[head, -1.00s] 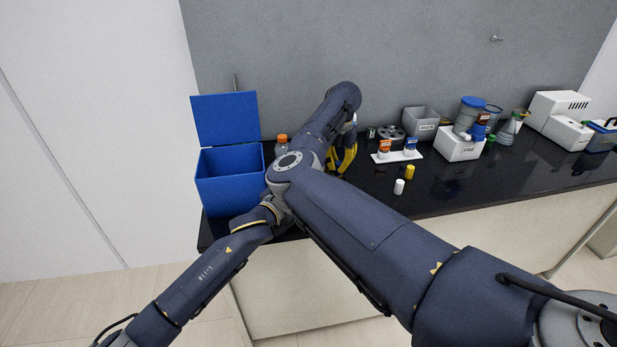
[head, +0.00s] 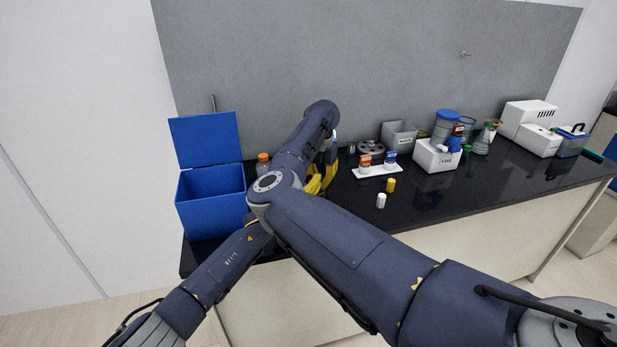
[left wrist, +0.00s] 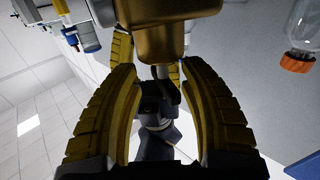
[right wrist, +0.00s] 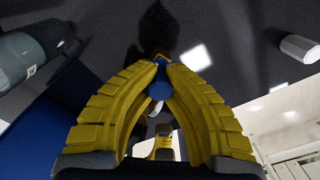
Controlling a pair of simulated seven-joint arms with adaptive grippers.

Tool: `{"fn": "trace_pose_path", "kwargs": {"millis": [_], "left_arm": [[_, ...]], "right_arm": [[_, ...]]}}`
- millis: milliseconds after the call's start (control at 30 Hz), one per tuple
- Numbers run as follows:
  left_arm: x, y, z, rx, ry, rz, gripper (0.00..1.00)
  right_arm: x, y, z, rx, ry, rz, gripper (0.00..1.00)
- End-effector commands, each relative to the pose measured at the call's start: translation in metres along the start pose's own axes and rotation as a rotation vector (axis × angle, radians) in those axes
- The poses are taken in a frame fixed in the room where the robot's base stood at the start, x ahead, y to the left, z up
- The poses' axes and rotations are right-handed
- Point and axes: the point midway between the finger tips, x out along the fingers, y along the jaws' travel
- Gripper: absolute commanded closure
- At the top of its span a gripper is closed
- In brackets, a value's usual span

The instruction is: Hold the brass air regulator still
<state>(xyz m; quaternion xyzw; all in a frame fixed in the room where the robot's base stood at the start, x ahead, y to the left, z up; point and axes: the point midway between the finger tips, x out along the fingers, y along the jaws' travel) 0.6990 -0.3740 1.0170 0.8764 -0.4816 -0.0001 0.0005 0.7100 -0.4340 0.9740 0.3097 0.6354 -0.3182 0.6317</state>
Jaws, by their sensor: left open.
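The brass air regulator (left wrist: 165,42) fills the top middle of the left wrist view, with a grey stem below it. My left gripper (left wrist: 160,76) is open, its yellow fingers on either side of the stem, just below the brass body.
A blue open-lidded bin (head: 211,200) and an orange-capped bottle (head: 263,160) stand left of the gripper. To the right are a white rack (head: 375,171), a white cylinder (head: 381,201), a yellow one (head: 391,185) and a white box (head: 437,157). The bench (head: 470,195) front is clear.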

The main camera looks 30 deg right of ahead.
Motion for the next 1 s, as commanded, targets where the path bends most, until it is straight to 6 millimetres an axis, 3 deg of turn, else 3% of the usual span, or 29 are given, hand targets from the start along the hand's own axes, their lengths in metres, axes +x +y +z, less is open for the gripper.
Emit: {"fn": "trace_pose_path", "kwargs": {"millis": [233, 700, 1000], "left_arm": [[0.011, 0.001, 0.000, 0.002, 0.000, 0.000, 0.57], [0.014, 0.000, 0.000, 0.001, 0.000, 0.000, 0.56], [0.014, 0.000, 0.000, 0.001, 0.000, 0.000, 0.91]], "right_arm": [[0.002, 0.000, -0.001, 0.000, 0.003, -0.001, 1.00], [0.002, 0.000, -0.001, 0.000, 0.003, -0.001, 1.00], [0.002, 0.000, -0.001, 0.000, 0.003, -0.001, 1.00]]}}
